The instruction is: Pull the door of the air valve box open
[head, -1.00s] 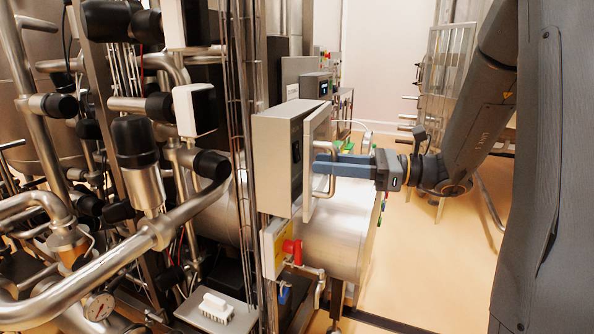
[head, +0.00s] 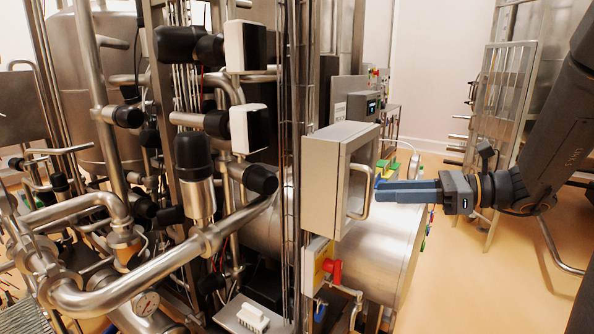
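The air valve box (head: 320,185) is a light grey box on the upright frame in the middle of the head view. Its door (head: 353,158) faces right and looks close against the box front; I cannot tell whether a narrow gap shows. A pale bow handle (head: 370,192) stands out from the door. My gripper (head: 379,188) reaches in from the right, level with the handle. Its blue-grey fingers look apart, one partly hidden behind the other. The fingertips are at the handle's right side in the picture; contact cannot be made out, and nothing shows held.
Steel pipes and black-capped valves (head: 195,170) crowd the left. A red valve handle (head: 332,268) sits below the box. A steel drum (head: 385,245) lies behind it. A metal rack (head: 500,110) stands at the back right.

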